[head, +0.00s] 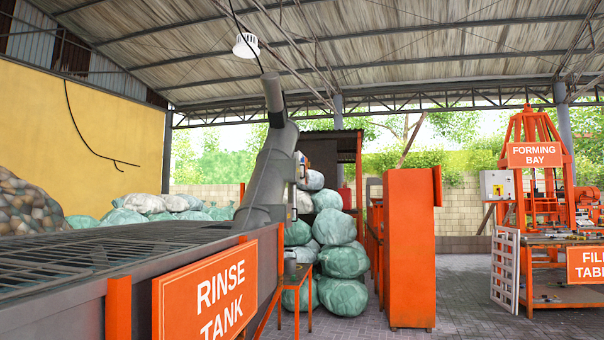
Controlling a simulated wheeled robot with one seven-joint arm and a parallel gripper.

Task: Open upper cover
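No part that I can clearly name as the upper cover shows in the head view. A tall orange cabinet-like box (410,250) stands right of centre, with a plain face towards me. A small orange plate (438,186) sticks out at its upper right edge; I cannot tell if it is a cover. A light grey control box (497,185) with a yellow and red switch hangs further right, and its front looks shut. My gripper is not in view.
The rinse tank (90,262) with its grating and orange sign (209,293) fills the near left. A thick grey tube (268,165) rises behind it. Green sacks (343,262) are piled mid-picture. The forming bay frame (535,150) stands right. Paved floor (465,290) is open between cabinet and forming bay.

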